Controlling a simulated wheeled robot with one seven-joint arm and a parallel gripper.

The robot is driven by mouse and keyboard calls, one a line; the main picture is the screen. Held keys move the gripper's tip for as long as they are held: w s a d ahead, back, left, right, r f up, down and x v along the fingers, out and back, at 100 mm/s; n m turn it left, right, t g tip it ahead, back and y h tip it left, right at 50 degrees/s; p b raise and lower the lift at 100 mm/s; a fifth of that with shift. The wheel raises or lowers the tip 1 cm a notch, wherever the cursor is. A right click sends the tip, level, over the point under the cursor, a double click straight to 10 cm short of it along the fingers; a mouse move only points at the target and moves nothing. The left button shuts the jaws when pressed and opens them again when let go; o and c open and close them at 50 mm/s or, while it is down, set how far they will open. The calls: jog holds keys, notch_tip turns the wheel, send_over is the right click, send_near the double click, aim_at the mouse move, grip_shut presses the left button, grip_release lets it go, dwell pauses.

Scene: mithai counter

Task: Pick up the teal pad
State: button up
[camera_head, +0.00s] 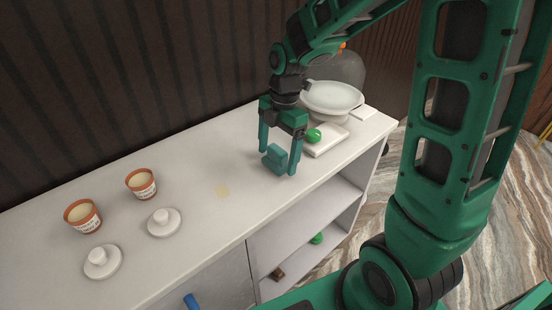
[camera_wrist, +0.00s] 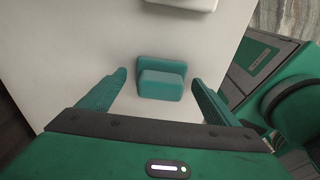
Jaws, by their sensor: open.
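The teal pad (camera_head: 273,158) is a small blocky piece with a raised part, resting on the white counter near its front edge. In the wrist view the teal pad (camera_wrist: 161,79) lies ahead of and between the fingertips. My gripper (camera_head: 279,162) points down over the counter, its green fingers on either side of the pad in the head view. In the wrist view my gripper (camera_wrist: 158,80) is open, with a gap between each finger and the pad. I cannot tell the exact height of the fingertips above the counter.
A white board (camera_head: 325,141) with a green ball (camera_head: 313,136) lies just right of the gripper. A white bowl (camera_head: 332,97) stands behind it. Two terracotta cups (camera_head: 83,215) and two white lids (camera_head: 103,261) stand at left. The counter's middle (camera_head: 205,215) is mostly clear.

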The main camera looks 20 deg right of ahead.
aim_at(276, 149)
jog(key=c, duration=1.2)
jog(key=shift+c, duration=0.2)
jog(key=shift+r, duration=0.6)
notch_tip(276, 149, up, 3)
jog(key=shift+w+f, duration=0.1)
jog(key=s+a+r, duration=0.6)
jog(key=a+r, duration=0.1)
jog(key=a, duration=0.3)
jog(key=shift+s, duration=0.1)
